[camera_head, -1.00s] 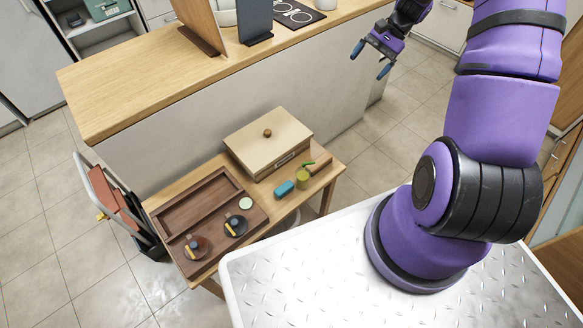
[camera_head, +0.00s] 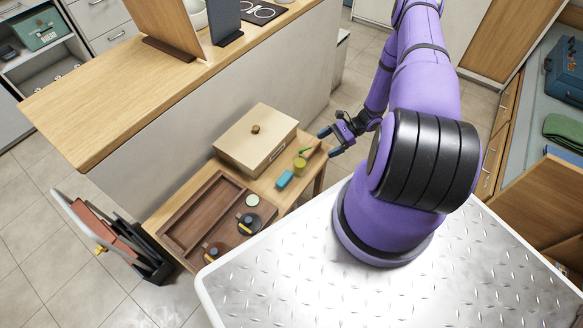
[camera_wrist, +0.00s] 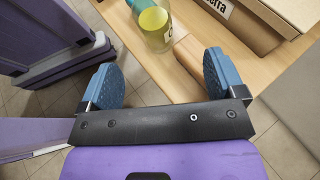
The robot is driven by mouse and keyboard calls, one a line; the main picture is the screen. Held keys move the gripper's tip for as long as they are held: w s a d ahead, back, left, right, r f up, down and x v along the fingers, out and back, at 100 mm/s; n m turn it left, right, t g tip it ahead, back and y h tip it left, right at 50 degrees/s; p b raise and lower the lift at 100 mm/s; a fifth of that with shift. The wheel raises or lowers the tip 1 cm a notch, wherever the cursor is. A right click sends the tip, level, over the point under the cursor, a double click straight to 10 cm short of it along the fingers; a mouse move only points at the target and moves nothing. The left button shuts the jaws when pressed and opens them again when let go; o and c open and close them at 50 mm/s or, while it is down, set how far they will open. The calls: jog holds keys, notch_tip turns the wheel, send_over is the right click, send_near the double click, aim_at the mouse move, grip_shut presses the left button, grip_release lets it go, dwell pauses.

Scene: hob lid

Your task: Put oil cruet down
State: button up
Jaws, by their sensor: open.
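The oil cruet, seemingly the small yellow-green glass vessel (camera_head: 299,164), stands on the low wooden table (camera_head: 287,197) near its right end. In the wrist view the cruet (camera_wrist: 153,26) shows beyond my fingertips, with part of a dark letter on its side; its top is cut off by the frame. My gripper (camera_head: 330,142) is open and empty beside the table's right end. In the wrist view my gripper (camera_wrist: 162,80) has its two blue fingers wide apart, with the cruet ahead of the gap and apart from them.
A cream lidded box (camera_head: 240,150) stands behind the cruet. A brown tray (camera_head: 200,200) and dark lidded pieces (camera_head: 249,223) occupy the table's left. A high counter (camera_head: 120,80) rises behind.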

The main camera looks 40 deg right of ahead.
aim_at(300, 162)
jog(key=shift+m+t, duration=0.3)
jog(key=a+f, duration=0.1)
jog(key=a, duration=0.1)
jog(key=a+f, duration=0.1)
jog(key=a, duration=0.1)
jog(key=a+f, duration=0.2)
jog(key=shift+w+a, duration=0.1)
jog(key=shift+w, duration=0.15)
jog(key=shift+a+r+x, duration=0.1)
jog(key=shift+r+x, duration=0.05)
jog(key=shift+x, duration=0.75)
jog(key=shift+a+r+x, duration=0.1)
jog(key=shift+r+x, duration=0.05)
jog(key=shift+x, duration=0.75)
jog(key=shift+r+x, duration=0.15)
jog(key=shift+x, duration=0.75)
jog(key=c, duration=1.2)
jog(key=shift+r, duration=0.1)
